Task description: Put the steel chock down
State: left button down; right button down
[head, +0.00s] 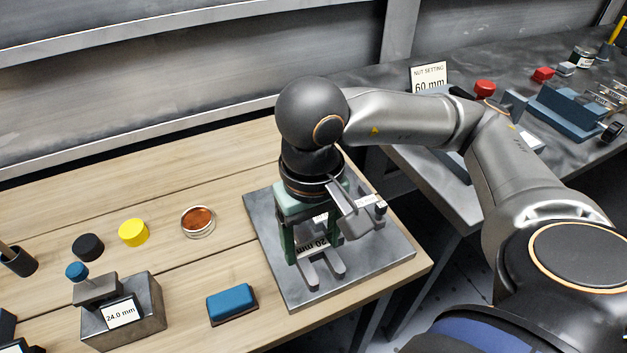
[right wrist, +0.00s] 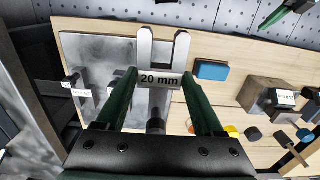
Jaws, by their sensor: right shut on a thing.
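The steel chock (head: 325,271) is a grey forked piece with two prongs and a "20 mm" label. It also shows in the right wrist view (right wrist: 145,47), with the label between the fingers. My right gripper (head: 311,242) points down and is shut on the chock, one green finger at each side (right wrist: 159,77). The chock is over the steel plate (head: 267,225) at the bench's right end; I cannot tell whether it touches the plate. A green piece that looks like part of my left gripper (right wrist: 283,9) shows at the top right of the right wrist view; its jaws are unclear.
Grey tagged parts (head: 355,218) are on the plate close to my right gripper. A blue block (head: 232,303), a 24.0 mm block (head: 140,325), a copper-coloured dish (head: 198,221), a yellow cap (head: 133,232) and a black cap (head: 88,247) stand left. The plate's front right is bare.

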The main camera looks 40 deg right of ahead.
jog(key=shift+s+a+f, duration=0.1)
jog(key=shift+s+a, duration=0.15)
jog(key=shift+s, duration=0.05)
jog(key=w+d+f, duration=0.1)
jog(key=w+f, duration=0.2)
jog(key=w, duration=0.1)
jog(key=w+d+f, duration=0.1)
jog(key=w+f, duration=0.2)
jog(key=w, duration=0.1)
jog(key=w+d+f+p, duration=0.1)
jog(key=w+f, duration=0.2)
jog(key=w, duration=0.1)
jog(key=shift+w+d, duration=0.2)
jog(key=shift+w, duration=0.15)
jog(key=shift+w+f, duration=0.25)
jog(key=shift+f, duration=0.1)
jog(key=shift+w+d+f, duration=0.1)
jog(key=shift+f, duration=1.5)
jog(key=shift+f, duration=0.2)
grip_release()
